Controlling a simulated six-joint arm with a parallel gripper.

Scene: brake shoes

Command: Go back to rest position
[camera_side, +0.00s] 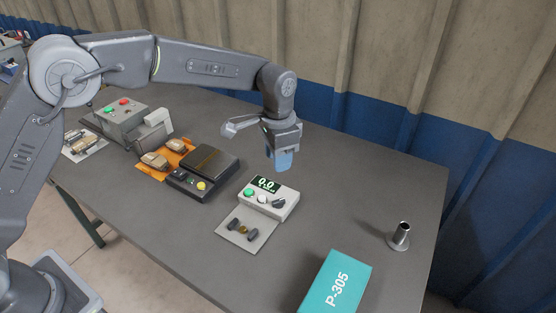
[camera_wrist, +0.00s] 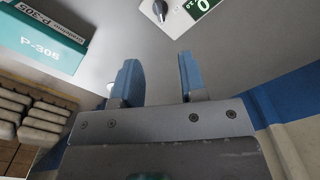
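My gripper (camera_side: 280,160) hangs above the table behind the display unit, with blue fingers pointing down. In the wrist view the two blue fingers of my gripper (camera_wrist: 158,82) stand well apart with nothing between them. The gripper is open and empty, clear of the table surface.
A display unit (camera_side: 283,205) reading 0.0 stands in front. A dark scale-like device (camera_side: 210,160), brake shoes on an orange tray (camera_side: 143,166) and a button box (camera_side: 121,122) are to the left. A teal P-305 box (camera_side: 338,285) and a metal cylinder (camera_side: 400,234) are right. The table's back right is free.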

